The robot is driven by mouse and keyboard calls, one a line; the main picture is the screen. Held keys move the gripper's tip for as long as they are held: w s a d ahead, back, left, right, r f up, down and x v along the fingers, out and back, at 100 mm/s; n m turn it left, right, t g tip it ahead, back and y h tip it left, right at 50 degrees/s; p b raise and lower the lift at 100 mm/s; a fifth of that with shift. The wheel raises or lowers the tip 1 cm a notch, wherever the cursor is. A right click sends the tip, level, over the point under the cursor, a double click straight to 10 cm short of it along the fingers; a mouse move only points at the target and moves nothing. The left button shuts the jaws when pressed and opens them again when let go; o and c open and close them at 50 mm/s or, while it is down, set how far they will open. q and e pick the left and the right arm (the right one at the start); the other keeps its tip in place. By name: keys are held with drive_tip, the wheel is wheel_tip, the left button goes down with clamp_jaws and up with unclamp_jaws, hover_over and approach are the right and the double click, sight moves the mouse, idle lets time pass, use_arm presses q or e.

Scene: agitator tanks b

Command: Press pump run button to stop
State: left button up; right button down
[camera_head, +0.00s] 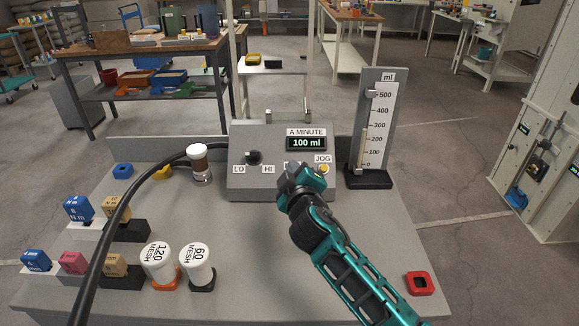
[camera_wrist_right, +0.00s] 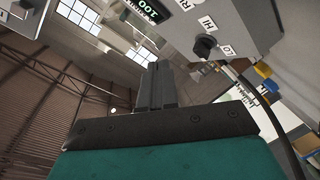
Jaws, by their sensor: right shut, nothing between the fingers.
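The grey pump control box (camera_head: 240,183) stands at the back of the bench. Its display (camera_head: 306,142) reads 100 ml under the label A MINUTE. A black knob (camera_head: 254,158) sits between LO and HI. A yellow button (camera_head: 323,169) is under JOG. My right gripper (camera_head: 291,173) is at the box's front face, left of JOG, and covers the run button and most of its label. Its fingers are shut and empty; contact with the button cannot be told. In the right wrist view the shut fingers (camera_wrist_right: 157,86) show beside the tilted box (camera_wrist_right: 240,18). My left gripper is out of view.
A black hose (camera_head: 130,187) arches over the bench's left side near a brown-and-white jar (camera_head: 200,165). Labelled blocks (camera_head: 77,209) and white mesh jars (camera_head: 158,262) stand at front left. A ml gauge (camera_head: 376,120) stands right of the box. A red square (camera_head: 420,283) lies front right.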

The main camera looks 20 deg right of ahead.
drive_tip(key=w+d+f+b, duration=0.1)
drive_tip(key=w+f+b, duration=0.4)
drive_tip(key=b, duration=0.3)
drive_tip(key=shift+w+d+f, duration=0.25)
drive_tip(key=shift+w+f, duration=0.15)
drive_tip(key=shift+f, duration=0.4)
idle(1.6)
drive_tip(key=shift+f, duration=0.1)
drive_tip(key=shift+w+f+b, duration=0.25)
drive_tip(key=shift+b, duration=0.1)
